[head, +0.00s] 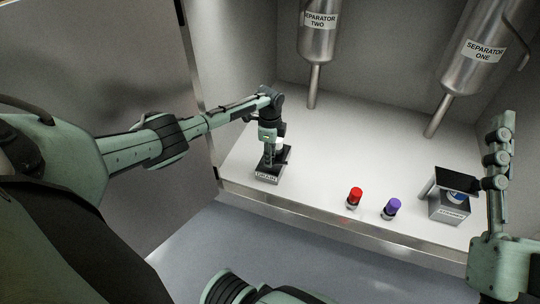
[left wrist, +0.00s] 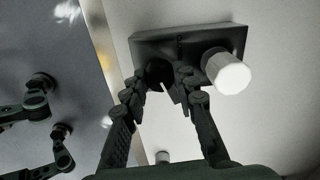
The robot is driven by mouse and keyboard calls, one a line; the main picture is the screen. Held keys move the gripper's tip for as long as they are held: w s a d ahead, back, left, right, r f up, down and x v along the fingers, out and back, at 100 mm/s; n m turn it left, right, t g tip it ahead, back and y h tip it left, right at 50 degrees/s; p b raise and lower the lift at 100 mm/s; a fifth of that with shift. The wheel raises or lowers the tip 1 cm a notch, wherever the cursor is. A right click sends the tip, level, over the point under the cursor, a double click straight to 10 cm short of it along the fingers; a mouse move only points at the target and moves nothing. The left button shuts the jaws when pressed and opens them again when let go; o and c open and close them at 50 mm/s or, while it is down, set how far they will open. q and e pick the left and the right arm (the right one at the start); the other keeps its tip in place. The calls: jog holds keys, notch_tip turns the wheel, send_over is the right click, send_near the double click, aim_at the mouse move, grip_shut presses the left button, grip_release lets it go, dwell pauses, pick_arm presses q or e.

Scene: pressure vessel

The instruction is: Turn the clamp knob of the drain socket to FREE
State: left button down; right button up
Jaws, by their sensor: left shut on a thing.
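The drain socket is a dark block (head: 262,165) on a base labelled DRAIN (head: 267,177), at the left of the white bench. My left gripper (head: 268,150) reaches down over it and hides much of it. In the left wrist view the block (left wrist: 185,42) carries a dark round knob (left wrist: 158,72) and, to its right, a white cylinder (left wrist: 230,74). My left gripper (left wrist: 168,86) is shut on the dark knob. The marks on the knob cannot be read. My right arm stands upright at the right edge in the head view; its jaw state is unclear.
A red-capped piece (head: 355,196) and a purple-capped piece (head: 392,207) stand near the bench's front edge. A labelled box (head: 450,208) is at the right. Separator two (head: 317,40) and separator one (head: 468,60) hang behind. The bench middle is clear.

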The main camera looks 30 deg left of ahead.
pick_arm(q)
jog(key=shift+m, duration=2)
pick_arm(e)
jog(key=shift+d+r+t, duration=0.1)
jog(key=shift+r+t, duration=0.05)
jog(key=shift+t, duration=0.15)
jog(key=shift+s+r, duration=0.1)
jog(key=shift+r, duration=0.05)
pick_arm(q)
jog(key=c, duration=1.2)
grip_release()
jog(key=shift+r, duration=0.1)
pick_arm(e)
jog(key=shift+r, duration=0.1)
pick_arm(q)
notch_tip(320, 180, up, 12)
jog(key=shift+f, duration=0.1)
